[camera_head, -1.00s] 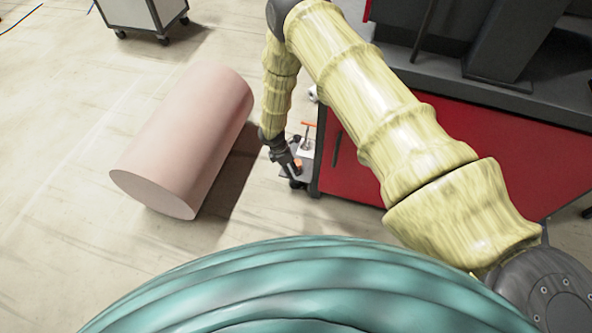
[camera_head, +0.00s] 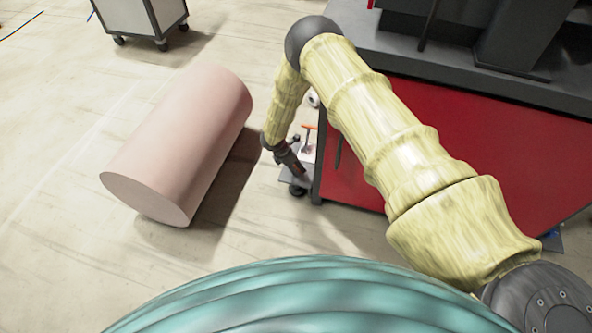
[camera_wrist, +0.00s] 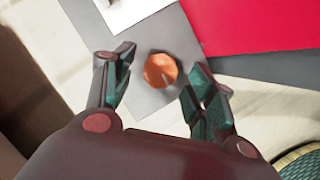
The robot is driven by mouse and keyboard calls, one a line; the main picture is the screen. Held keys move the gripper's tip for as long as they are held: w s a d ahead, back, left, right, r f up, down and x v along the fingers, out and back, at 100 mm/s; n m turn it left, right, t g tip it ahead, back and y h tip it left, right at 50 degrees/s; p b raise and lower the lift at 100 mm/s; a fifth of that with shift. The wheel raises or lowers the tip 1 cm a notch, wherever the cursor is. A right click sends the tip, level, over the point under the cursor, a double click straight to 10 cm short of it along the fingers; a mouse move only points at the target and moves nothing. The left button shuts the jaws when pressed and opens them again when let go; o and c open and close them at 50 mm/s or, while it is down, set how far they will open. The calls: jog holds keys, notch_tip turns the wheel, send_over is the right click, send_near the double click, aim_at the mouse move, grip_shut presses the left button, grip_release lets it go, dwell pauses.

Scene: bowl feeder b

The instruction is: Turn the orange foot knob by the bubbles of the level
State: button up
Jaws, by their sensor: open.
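The orange foot knob (camera_wrist: 160,70) shows in the wrist view, on a grey plate (camera_wrist: 150,103). My gripper (camera_wrist: 160,82) is open, with one fingertip on each side of the knob in that view. Gaps show between the knob and both fingertips, and I cannot tell how far above or below the knob's height they are. In the head view my gripper (camera_head: 296,168) points down at the small grey foot plate beside the red cabinet. The knob is hidden there behind the gripper. No level with bubbles can be made out.
A red machine cabinet (camera_head: 440,160) stands right of the gripper. An orange T-handle (camera_head: 309,127) stands just behind it on a white part. A large pink cylinder (camera_head: 180,145) lies on the floor to the left. A wheeled cart (camera_head: 140,18) stands at the back left.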

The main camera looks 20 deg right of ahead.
jog(key=shift+b+x, duration=0.3)
jog(key=shift+x, duration=0.55)
jog(key=c, duration=1)
jog(key=shift+r+n, duration=0.1)
jog(key=shift+n, duration=0.2)
jog(key=shift+r+n+t+y+p, duration=0.1)
jog(key=shift+n+t+y+p, duration=0.35)
jog(key=shift+n, duration=0.9)
jog(key=shift+n+t+y+p, duration=0.15)
jog(key=shift+n+t+p, duration=0.6)
jog(key=shift+n, duration=0.6)
jog(key=n+p, duration=0.2)
jog(key=p, duration=0.4)
jog(key=shift+r+y, duration=0.15)
jog(key=shift+y, duration=0.15)
jog(key=shift+f+n+t+p, duration=0.3)
jog(key=shift+n+p, duration=0.2)
jog(key=shift+p, duration=1.2)
jog(key=shift+r, duration=0.1)
